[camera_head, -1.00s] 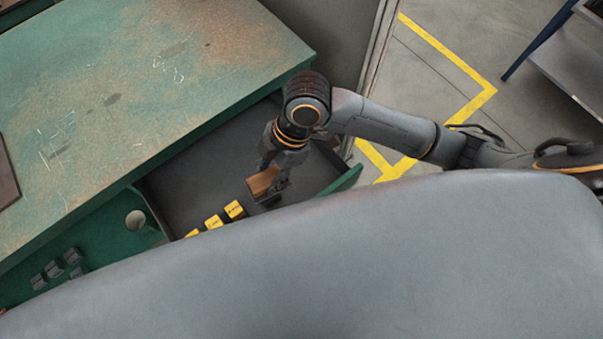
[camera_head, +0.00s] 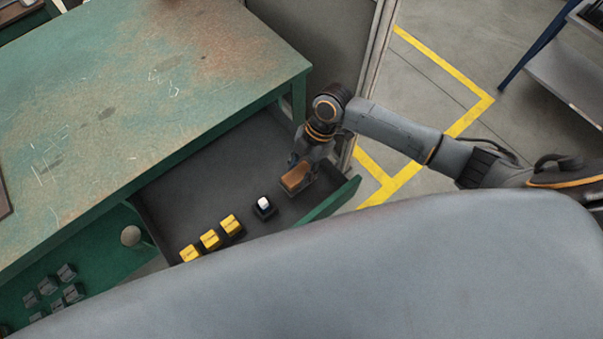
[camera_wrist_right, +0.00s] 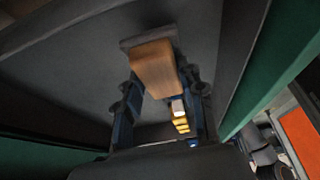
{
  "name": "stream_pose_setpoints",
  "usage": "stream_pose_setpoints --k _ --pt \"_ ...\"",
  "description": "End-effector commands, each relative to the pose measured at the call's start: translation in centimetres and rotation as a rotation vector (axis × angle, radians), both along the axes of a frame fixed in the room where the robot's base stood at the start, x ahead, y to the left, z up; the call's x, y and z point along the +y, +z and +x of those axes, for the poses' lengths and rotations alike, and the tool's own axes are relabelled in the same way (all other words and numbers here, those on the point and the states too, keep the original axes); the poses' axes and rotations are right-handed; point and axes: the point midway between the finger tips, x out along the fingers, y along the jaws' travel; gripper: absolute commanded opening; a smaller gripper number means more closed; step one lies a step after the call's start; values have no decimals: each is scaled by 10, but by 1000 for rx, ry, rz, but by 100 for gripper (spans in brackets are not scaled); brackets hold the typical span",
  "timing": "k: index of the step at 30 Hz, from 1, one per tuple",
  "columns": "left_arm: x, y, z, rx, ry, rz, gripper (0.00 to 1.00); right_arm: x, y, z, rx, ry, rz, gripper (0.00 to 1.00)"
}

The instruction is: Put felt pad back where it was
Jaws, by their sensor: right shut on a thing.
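The felt pad, as I take it, is a brown block (camera_head: 296,177) with a dark grey layer along one side. My right gripper (camera_head: 300,173) is shut on it, at the right end of the open drawer (camera_head: 190,182). In the right wrist view the brown block (camera_wrist_right: 154,68) sits between the two fingers (camera_wrist_right: 160,100), its grey layer at the far end. I cannot tell whether the pad touches the drawer floor. My left gripper is not in view.
A small dark item with a white top (camera_head: 264,205) stands in the drawer left of the pad, beside a row of yellow blocks (camera_head: 210,239). The green bench top (camera_head: 150,90) overhangs the drawer's back. Drawer floor behind the row is bare.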

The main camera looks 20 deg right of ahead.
Motion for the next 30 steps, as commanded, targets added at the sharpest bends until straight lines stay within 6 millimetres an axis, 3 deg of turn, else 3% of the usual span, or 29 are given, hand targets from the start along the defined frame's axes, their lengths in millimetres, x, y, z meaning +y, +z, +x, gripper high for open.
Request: stream_pose_setpoints --k 9,20,21,23,24,30 --pt "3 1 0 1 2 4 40 -4 -36 3 1 -3 0 14" --pt "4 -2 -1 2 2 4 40 -4 -40 3 0 -1 -1 14" --pt "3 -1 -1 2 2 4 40 -4 -39 3 0 -1 -1 45" --pt "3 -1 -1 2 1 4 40 -4 -39 3 0 -1 -1 57" --pt "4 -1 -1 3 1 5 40 -4 -39 3 0 -1 -1 62" --pt "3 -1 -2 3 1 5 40 -4 -39 3 0 -1 -1 62"
